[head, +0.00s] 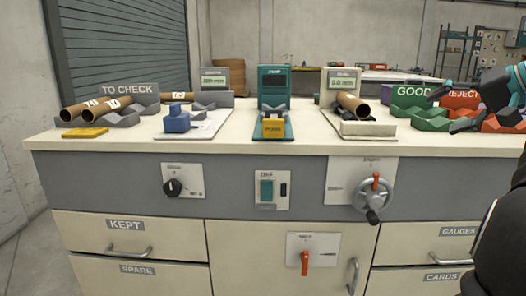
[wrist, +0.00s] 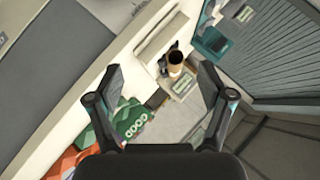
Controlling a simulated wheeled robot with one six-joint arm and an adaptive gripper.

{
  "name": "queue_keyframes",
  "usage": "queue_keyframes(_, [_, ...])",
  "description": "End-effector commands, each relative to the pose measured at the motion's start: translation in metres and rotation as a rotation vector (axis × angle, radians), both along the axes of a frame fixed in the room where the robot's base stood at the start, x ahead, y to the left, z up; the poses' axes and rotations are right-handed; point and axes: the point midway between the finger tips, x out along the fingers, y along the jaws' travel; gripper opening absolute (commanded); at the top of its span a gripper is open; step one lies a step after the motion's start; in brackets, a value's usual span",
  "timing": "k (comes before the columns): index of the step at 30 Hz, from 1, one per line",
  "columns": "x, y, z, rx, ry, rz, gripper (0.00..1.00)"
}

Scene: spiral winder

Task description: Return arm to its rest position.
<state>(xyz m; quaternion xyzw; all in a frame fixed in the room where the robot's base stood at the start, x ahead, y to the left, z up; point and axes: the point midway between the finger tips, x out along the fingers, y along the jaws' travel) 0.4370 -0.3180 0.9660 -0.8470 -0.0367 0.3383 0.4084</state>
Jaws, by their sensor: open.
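My gripper (head: 445,110) is at the right edge of the head view, in front of the GOOD and REJECT racks. In the wrist view my gripper (wrist: 160,78) has its two fingers spread wide with nothing between them. A brown tube (head: 352,104) rests tilted on the right-hand station; a tube (wrist: 175,62) also shows beyond the fingers in the wrist view. My arm enters from the right, and its dark links cover part of the worktop and cabinet there.
The green GOOD rack (head: 412,95) and the orange REJECT rack (head: 460,100) are close to my gripper. Several tubes lie in the TO CHECK rack (head: 122,104) at left. A handwheel (head: 372,196) sticks out of the bench front.

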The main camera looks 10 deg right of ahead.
Motion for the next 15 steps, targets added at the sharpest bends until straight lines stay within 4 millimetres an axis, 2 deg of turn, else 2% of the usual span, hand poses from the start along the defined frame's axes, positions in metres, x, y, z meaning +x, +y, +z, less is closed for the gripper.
queue_keyframes(8, [0.017,0.066,-0.027,-0.029,0.101,0.018,0.80])
queue_keyframes(11, [0.019,0.102,-0.044,-0.058,0.154,0.032,0.80])
queue_keyframes(15, [0.010,0.162,-0.080,-0.132,0.241,0.062,0.80])
